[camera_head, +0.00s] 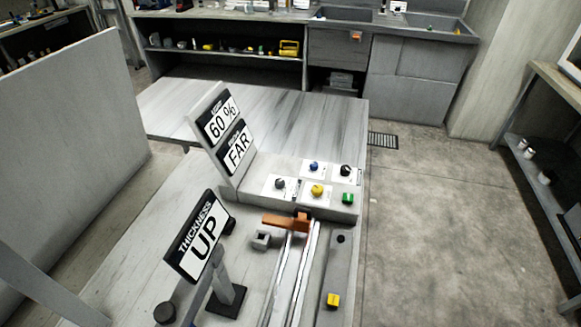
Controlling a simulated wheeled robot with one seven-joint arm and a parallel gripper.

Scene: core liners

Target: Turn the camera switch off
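A control box (255,175) stands on the workbench, with several knobs on small white label plates. I see a blue knob (314,167), a black knob (346,170), a dark grey knob (280,183), a yellow knob (317,190) and a green switch (348,198). The labels are too small to read, so I cannot tell which one is the camera switch or how it is set. My gripper is not in view.
Signs read "60 %" (221,119), "FAR" (236,149) and "THICKNESS UP" (200,236). An orange block (286,221) sits across pale rails in front of the box. A grey strip bears a yellow switch (333,300) and black knob (340,239). Floor is clear at right.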

